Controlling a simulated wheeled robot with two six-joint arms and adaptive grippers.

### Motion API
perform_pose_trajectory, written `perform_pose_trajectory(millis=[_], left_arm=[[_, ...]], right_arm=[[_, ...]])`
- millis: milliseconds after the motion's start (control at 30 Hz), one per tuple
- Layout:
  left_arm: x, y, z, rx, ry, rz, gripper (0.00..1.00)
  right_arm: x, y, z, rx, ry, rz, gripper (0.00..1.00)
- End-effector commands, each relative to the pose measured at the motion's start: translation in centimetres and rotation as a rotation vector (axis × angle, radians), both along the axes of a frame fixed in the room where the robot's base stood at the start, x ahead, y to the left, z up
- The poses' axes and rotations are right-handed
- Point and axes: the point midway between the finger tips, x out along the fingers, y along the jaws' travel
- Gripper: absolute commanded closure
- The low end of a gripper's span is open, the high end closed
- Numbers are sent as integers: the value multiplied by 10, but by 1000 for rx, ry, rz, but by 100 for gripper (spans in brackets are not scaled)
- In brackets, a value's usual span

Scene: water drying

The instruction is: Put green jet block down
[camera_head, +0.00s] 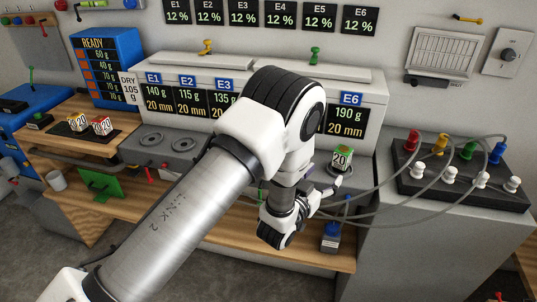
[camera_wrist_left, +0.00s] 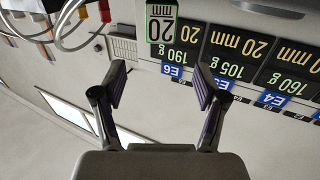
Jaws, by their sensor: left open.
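The green jet block (camera_head: 340,158), a small block with a green top and a white "20" label, stands upright on the round pad in front of the E6 display (camera_head: 346,120). It also shows upside down in the left wrist view (camera_wrist_left: 160,27), beyond the fingertips. My left gripper (camera_head: 337,191) is at the block's near side, low in front of the E6 station. In the left wrist view its two fingers (camera_wrist_left: 158,84) are spread apart with nothing between them. The block's lower part is partly hidden in the head view. My right gripper is not in view.
A black valve board (camera_head: 460,182) with hoses is at the right; hoses run close to my gripper.

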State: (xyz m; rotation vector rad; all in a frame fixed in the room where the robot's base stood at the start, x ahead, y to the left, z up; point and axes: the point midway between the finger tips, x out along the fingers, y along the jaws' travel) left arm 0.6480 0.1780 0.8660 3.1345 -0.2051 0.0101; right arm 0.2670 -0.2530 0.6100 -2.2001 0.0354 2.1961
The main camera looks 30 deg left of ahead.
Motion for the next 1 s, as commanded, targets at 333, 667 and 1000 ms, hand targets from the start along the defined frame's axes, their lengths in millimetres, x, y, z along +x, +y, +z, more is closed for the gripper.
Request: perform_pose_trajectory(millis=[333,667,1000], left_arm=[[-92,41,-142,43,551,79,28],[-362,75,-257,66,1511,129,28],[-382,75,-257,66,1579,127,28]], right_arm=[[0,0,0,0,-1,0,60],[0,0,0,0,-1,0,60],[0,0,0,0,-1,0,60]])
